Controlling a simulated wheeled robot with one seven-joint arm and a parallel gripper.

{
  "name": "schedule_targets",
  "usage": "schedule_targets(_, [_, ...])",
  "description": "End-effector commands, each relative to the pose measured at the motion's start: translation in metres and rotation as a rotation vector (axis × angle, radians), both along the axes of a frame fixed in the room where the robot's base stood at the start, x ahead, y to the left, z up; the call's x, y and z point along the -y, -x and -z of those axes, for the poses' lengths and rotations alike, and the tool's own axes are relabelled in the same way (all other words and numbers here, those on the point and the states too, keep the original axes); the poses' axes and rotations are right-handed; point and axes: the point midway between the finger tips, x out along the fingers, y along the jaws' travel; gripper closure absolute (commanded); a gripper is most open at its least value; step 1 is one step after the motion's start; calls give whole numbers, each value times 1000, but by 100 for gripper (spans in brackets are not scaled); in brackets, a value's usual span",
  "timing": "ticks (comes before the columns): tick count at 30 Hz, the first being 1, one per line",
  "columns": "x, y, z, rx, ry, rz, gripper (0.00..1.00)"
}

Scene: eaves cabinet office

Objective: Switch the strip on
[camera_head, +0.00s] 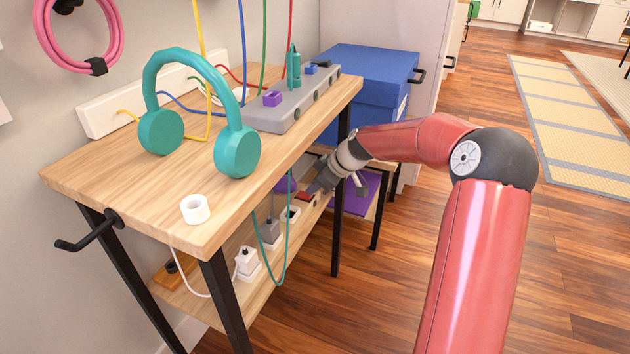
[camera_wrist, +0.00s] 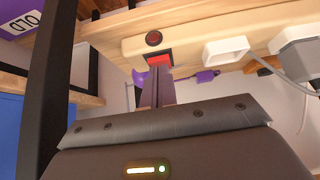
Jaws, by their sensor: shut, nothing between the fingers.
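A pale wood-coloured strip (camera_wrist: 190,32) runs across the top of the wrist view. It carries a bright red rectangular switch (camera_wrist: 158,58), a round dark red button or lamp (camera_wrist: 153,38) and a white socket (camera_wrist: 226,50). In the head view the red switch (camera_head: 304,197) shows low under the tabletop, near several plugs. My gripper (camera_wrist: 158,76) is shut and empty, its fingertips just in front of the switch and overlapping its lower edge in the wrist view. I cannot tell whether they touch it. In the head view my gripper (camera_head: 314,190) is partly hidden beside the table edge.
The wooden tabletop (camera_head: 100,165) overhangs the lower level; a black table leg (camera_head: 341,185) stands close to my gripper. Teal headphones (camera_head: 236,150), a white tape roll (camera_head: 195,209) and a grey strip (camera_head: 290,108) are on top. Cables hang near the plugs. A blue box (camera_head: 365,85) stands behind.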

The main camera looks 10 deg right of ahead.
Motion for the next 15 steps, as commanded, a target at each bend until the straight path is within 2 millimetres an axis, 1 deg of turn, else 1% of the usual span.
schedule_targets(9, [0,0,1,1,-1,0,100])
schedule_targets(15, [4,2,15,33,-50,3,100])
